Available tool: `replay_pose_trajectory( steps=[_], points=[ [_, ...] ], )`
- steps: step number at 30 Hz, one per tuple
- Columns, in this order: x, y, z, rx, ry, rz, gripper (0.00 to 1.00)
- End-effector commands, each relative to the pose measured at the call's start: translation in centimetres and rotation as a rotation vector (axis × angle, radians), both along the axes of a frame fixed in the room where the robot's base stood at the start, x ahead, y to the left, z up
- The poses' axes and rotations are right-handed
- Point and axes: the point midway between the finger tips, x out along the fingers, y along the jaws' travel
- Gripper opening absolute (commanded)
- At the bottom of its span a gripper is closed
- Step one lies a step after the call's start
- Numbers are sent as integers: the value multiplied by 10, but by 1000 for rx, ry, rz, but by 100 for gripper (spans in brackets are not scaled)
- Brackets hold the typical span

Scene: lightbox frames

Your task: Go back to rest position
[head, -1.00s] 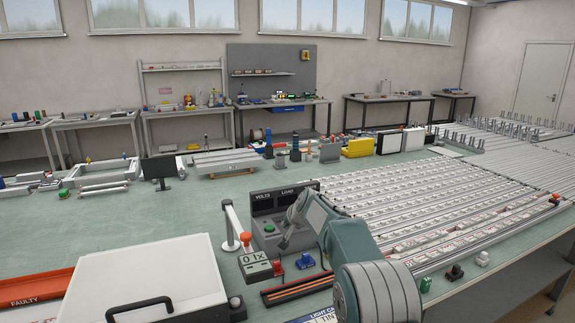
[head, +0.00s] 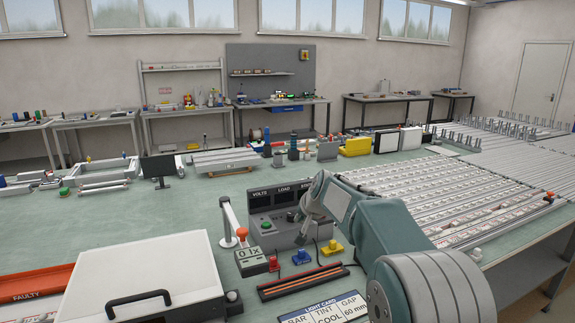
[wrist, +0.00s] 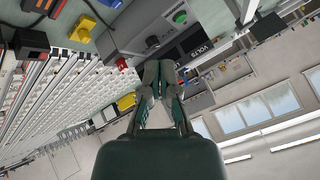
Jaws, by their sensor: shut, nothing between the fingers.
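My gripper (head: 304,232) shows in the head view at the end of my raised, folded arm, in front of the grey meter box (head: 270,218) marked VOLTS and LOAD. In the wrist view my gripper (wrist: 159,75) points away with its fingers together and nothing between them. The meter box also shows in the wrist view (wrist: 150,35), beyond the fingertips. In the head view my arm hides part of the box's right side and the bench behind it.
A white case (head: 150,270) with a black handle stands front left, beside the red FAULTY tray (head: 32,284). A light card (head: 322,310) lies at the front. Rows of light bars (head: 450,195) fill the right. The left middle of the green bench (head: 130,215) is clear.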

Motion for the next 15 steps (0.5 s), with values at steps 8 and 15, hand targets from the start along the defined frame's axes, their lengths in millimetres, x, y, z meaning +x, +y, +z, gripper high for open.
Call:
replay_pose_trajectory(
  steps=[8, 15],
  points=[
    [-100, -34, 47, -99, 20, 30, 0],
    [-195, -62, 60, -186, 48, 55, 0]
  ],
)
